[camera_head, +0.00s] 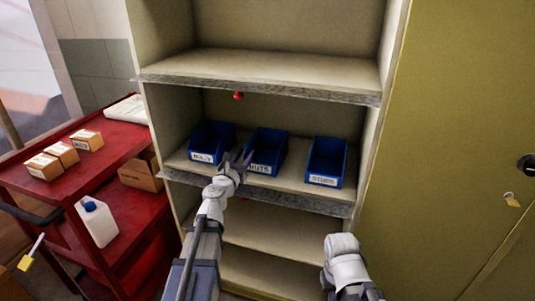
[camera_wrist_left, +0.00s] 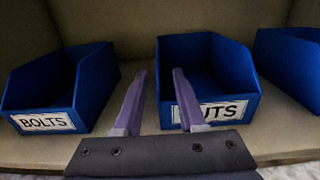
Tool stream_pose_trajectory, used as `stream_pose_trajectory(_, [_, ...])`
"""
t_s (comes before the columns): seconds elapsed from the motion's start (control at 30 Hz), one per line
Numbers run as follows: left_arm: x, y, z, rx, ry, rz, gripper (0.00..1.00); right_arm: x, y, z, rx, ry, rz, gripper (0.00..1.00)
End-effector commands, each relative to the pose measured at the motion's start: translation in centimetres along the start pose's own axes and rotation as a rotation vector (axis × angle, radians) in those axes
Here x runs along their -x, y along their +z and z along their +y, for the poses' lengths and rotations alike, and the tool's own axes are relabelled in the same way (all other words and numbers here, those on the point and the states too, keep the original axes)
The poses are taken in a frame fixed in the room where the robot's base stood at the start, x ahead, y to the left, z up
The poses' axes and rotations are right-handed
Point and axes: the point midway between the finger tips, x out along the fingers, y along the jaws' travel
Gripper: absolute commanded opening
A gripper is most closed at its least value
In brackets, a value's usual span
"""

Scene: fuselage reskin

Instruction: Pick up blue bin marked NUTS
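The blue NUTS bin (camera_head: 268,148) stands in the middle of a row of three blue bins on a shelf, its white label facing out. In the left wrist view the NUTS bin (camera_wrist_left: 209,75) is just ahead, and a finger covers the first letter of its label. My left gripper (camera_head: 236,160) is open at the bin's front left; it also shows in the left wrist view (camera_wrist_left: 158,88). Its right finger overlaps the bin's front and the left finger points at the gap beside the BOLTS bin. Contact cannot be told. My right gripper is not visible; only that arm shows low.
The BOLTS bin (camera_head: 212,140) is left of NUTS and a third labelled bin (camera_head: 327,160) is to the right, both on the shelf (camera_head: 292,184). Another shelf (camera_head: 265,70) is above. A red cart (camera_head: 95,165) with boxes stands left, a yellow-green cabinet (camera_head: 450,130) right.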

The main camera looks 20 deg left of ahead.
Motion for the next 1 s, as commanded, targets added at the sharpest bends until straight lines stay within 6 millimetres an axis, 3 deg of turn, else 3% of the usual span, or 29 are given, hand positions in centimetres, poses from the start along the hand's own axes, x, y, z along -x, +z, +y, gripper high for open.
stream_pose_trajectory(0.17, [-0.5, 0.0, 0.0, 0.0, 0.0, 0.0, 0.4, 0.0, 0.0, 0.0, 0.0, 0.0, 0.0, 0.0])
stream_pose_trajectory(0.5, [-5.0, 0.0, 0.3, 0.0, -0.002, 0.0, 0.4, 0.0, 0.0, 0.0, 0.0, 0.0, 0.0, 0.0])
stream_pose_trajectory(0.77, [-5.1, 0.0, 0.2, 0.0, -0.001, 0.0, 0.4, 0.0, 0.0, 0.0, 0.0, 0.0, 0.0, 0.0])
stream_pose_trajectory(1.0, [-5.1, 0.0, 0.2, 0.0, -0.001, 0.0, 0.13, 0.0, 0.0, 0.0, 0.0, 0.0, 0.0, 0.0])
